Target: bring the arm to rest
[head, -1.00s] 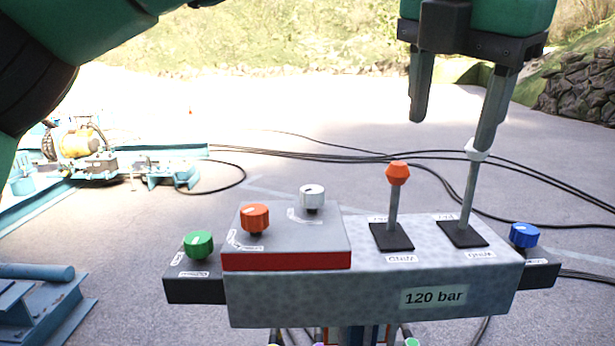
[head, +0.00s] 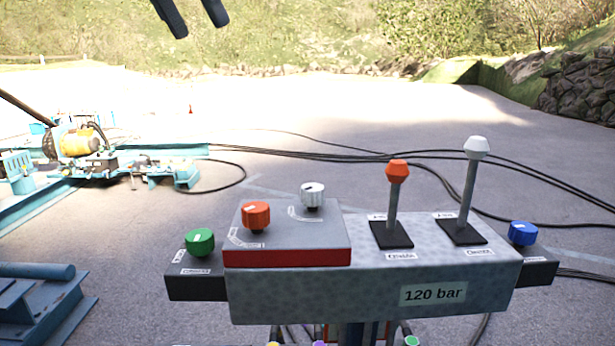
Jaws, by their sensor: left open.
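My left gripper (head: 193,20) shows at the top edge of the head view, left of centre. Only its two dark fingers are in the picture; they are apart, with nothing between them. It is well clear of the control box (head: 370,294). The white-topped lever (head: 469,190) and the orange-topped lever (head: 393,205) stand on the right part of the box, free of any gripper. My right gripper is not in the picture.
The box carries green (head: 200,242), orange (head: 256,215), white (head: 313,195) and blue (head: 523,233) knobs. Blue machinery with a yellow part (head: 80,141) stands at the left. Black cables (head: 330,153) cross the ground behind the box. The air above the box is clear.

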